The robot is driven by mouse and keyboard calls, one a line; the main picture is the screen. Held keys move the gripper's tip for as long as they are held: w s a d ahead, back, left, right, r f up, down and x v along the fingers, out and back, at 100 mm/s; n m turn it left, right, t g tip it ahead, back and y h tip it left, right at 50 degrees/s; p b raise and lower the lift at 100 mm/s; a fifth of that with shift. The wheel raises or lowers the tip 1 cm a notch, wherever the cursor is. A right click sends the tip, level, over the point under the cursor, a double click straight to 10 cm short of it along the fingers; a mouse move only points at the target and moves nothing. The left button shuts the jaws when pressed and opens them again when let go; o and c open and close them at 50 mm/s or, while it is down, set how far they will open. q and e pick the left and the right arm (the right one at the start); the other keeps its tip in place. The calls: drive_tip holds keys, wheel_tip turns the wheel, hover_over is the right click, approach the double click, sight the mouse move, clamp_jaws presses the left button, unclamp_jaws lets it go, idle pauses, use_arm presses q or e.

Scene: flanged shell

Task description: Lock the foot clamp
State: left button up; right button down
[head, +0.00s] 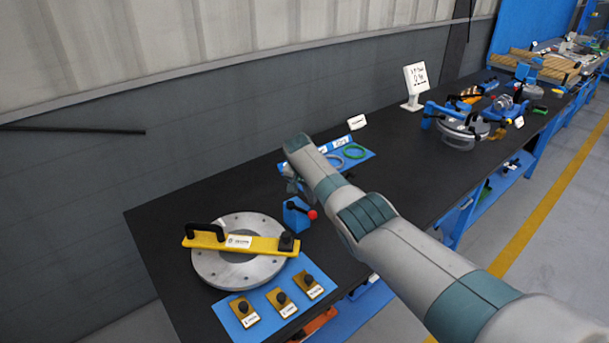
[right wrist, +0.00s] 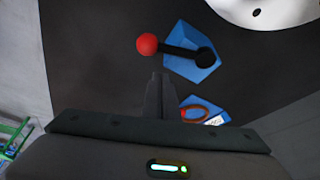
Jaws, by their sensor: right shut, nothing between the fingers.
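The foot clamp is a blue block (head: 291,217) with a black lever and a red ball knob (head: 313,215). It stands on the dark bench just right of the round flanged plate. In the right wrist view the blue block (right wrist: 187,69) shows from above, its black lever (right wrist: 180,49) reaching left to the red knob (right wrist: 147,44). My right gripper (right wrist: 158,76) is shut and empty, its fingertips just below the knob and lever in that view, apart from them in the picture. In the head view it is mostly hidden behind my arm. My left gripper is out of view.
A metal flanged plate (head: 213,275) carries a yellow bar (head: 265,243) with a black handle. A blue mat with three labelled knobbed blocks (head: 281,302) lies in front. Another blue mat (head: 367,154) with rings lies behind. Bare bench lies left of the plate.

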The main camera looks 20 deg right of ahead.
drive_tip(key=b+v, duration=0.1)
drive_tip(key=v, duration=0.8)
drive_tip(key=shift+w+d+r+b, duration=0.2)
drive_tip(key=shift+r+b, duration=0.15)
drive_tip(key=shift+r, duration=0.15)
drive_tip(key=shift+s+f, duration=0.1)
